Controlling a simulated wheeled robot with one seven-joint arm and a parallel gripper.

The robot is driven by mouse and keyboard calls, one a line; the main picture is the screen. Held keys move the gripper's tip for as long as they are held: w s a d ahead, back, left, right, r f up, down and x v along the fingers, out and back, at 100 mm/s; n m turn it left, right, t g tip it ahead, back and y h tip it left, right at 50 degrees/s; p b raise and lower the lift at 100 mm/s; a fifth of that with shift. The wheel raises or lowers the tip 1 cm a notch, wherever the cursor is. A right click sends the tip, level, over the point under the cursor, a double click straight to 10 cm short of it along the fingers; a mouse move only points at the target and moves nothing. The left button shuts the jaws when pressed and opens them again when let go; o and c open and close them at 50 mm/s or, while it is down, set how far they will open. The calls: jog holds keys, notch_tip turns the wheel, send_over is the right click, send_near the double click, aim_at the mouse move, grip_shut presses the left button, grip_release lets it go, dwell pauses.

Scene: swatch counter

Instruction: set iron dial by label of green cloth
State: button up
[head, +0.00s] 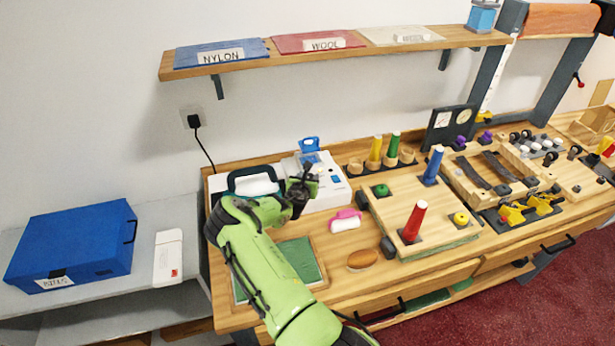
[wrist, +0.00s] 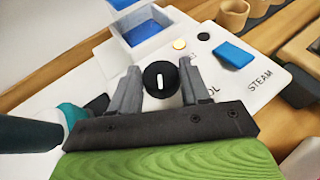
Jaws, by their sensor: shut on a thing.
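The iron dial (wrist: 160,79) is a black round knob with a white mark that stands close to upright in the wrist view. My gripper (wrist: 158,72) is shut on it, one finger on each side. In the head view my gripper (head: 301,192) is over the white iron station (head: 333,194) and hides the dial. Printing beside the dial is partly covered; "OL" and "STEAM" show. A green cloth (head: 302,258) lies flat on the counter, partly behind my arm. No label on it is readable.
The shelf holds a blue NYLON swatch (head: 222,53), a red WOOL swatch (head: 305,42) and a pale swatch (head: 400,35) with an unreadable label. The iron (head: 254,186) stands left of my gripper. A pink-and-white item (head: 345,221) and pegboard (head: 420,205) are to the right.

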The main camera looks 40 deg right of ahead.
jog(key=n+t+y+p, duration=0.1)
jog(key=n+t+p, duration=0.1)
jog(key=p, duration=0.1)
jog(key=n+y+p, duration=0.1)
jog(key=shift+s+d+r+t+y+p, duration=0.15)
jog(key=shift+s+r+t+y+p, duration=0.15)
jog(key=shift+t+p, duration=0.1)
jog(key=n+t+y+p, duration=0.1)
jog(key=n+y+p, duration=0.1)
jog(key=n, duration=0.1)
jog(key=shift+d+f+t+y, duration=0.15)
jog(key=shift+f+t+y, duration=0.1)
jog(key=shift+t+y, duration=0.15)
jog(key=n+y, duration=0.1)
jog(key=n+t+y, duration=0.1)
jog(key=n+y, duration=0.1)
jog(key=shift+s+d+f+b, duration=0.1)
jog(key=shift+d+f+b, duration=0.15)
jog(key=shift+b, duration=0.05)
jog(key=shift+d+r+n+t+y+b, duration=0.1)
jog(key=shift+n+t+y+b, duration=0.3)
jog(key=shift+n+y+b, duration=0.8)
jog(key=shift+r+y+p, duration=0.1)
jog(key=shift+y+p, duration=0.2)
jog(key=shift+y, duration=0.2)
jog(key=o, duration=1)
jog(key=shift+o, duration=0.2)
